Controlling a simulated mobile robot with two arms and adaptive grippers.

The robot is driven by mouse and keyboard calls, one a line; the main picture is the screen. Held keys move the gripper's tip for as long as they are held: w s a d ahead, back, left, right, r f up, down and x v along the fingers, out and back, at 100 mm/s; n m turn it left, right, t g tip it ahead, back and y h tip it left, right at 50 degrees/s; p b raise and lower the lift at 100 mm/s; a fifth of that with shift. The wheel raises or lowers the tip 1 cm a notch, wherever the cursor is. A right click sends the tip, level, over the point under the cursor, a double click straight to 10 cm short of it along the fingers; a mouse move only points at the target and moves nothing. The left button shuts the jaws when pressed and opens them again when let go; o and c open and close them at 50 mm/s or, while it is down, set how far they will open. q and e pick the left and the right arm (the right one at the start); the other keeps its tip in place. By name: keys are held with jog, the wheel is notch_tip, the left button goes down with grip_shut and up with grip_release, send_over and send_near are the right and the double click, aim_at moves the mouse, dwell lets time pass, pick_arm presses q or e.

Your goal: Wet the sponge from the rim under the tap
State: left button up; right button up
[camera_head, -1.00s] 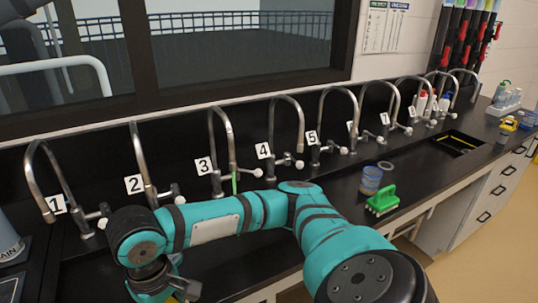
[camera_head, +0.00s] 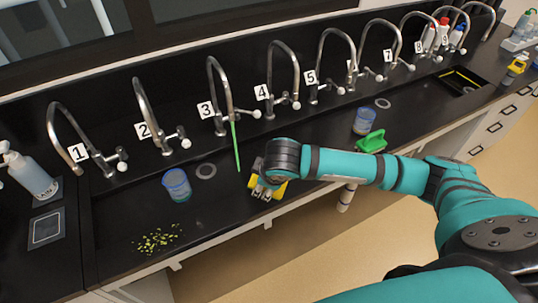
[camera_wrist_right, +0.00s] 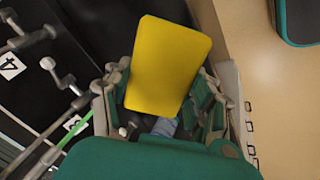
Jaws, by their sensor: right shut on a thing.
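My right gripper (camera_head: 265,188) is shut on a yellow sponge (camera_wrist_right: 168,65). In the right wrist view the sponge sits broad face up between the fingers (camera_wrist_right: 165,110). Curved metal taps with number tags stand along the back, among them tap 1 (camera_head: 62,125), tap 2 (camera_head: 147,110), tap 3 (camera_head: 214,80) and tap 4 (camera_head: 272,75). The gripper is in front of taps 3 and 4, apart from them. My left gripper is out of view.
A thin green strip (camera_head: 236,145) hangs below tap 3. A blue cup (camera_head: 177,186) and grey ring (camera_head: 206,171) stand left of the gripper, with green bits (camera_head: 157,240) in front. A green brush (camera_head: 372,143) and another blue cup (camera_head: 364,122) are to the right.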

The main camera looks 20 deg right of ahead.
jog(key=shift+w+d+r+n+t+y+p, duration=0.2)
jog(key=shift+w+r+n+t+y+p, duration=0.15)
jog(key=shift+n, duration=0.35)
jog(key=shift+w+f, duration=0.15)
jog(key=shift+w, duration=0.1)
jog(key=w+b, duration=0.1)
jog(key=w, duration=0.1)
jog(key=w+f+b, duration=0.1)
jog(key=b, duration=0.1)
jog(key=shift+w+a+b, duration=0.15)
jog(key=shift+w+b, duration=0.15)
jog(key=shift+w, duration=0.1)
pick_arm(q)
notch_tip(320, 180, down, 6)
jog(key=b, duration=0.4)
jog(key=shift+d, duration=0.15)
pick_arm(e)
jog(key=w+f, duration=0.1)
jog(key=w, duration=0.9)
jog(key=shift+a+f, duration=0.2)
jog(key=shift+f, duration=0.15)
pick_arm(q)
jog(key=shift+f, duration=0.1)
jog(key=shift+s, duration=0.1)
pick_arm(e)
jog(key=shift+s, duration=0.1)
